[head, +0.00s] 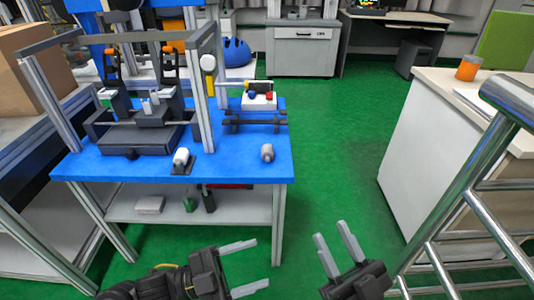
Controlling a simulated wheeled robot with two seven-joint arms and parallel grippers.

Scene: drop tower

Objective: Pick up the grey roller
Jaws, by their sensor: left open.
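A small grey roller (267,152) stands on the blue tabletop (240,168) near its right front corner. A paler, whitish roller (181,157) is to its left, on a small dark base. My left gripper (262,264) is open and empty, in front of the table and nearer to me than the grey roller. My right gripper (331,230) is also open and empty, to the right of the table's front right leg. Neither gripper touches a roller.
A metal frame with a dark fixture (130,138) stands on the table's left part. A steel railing (470,165) and a white counter (425,150) stand at right. Green floor (335,150) lies clear between.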

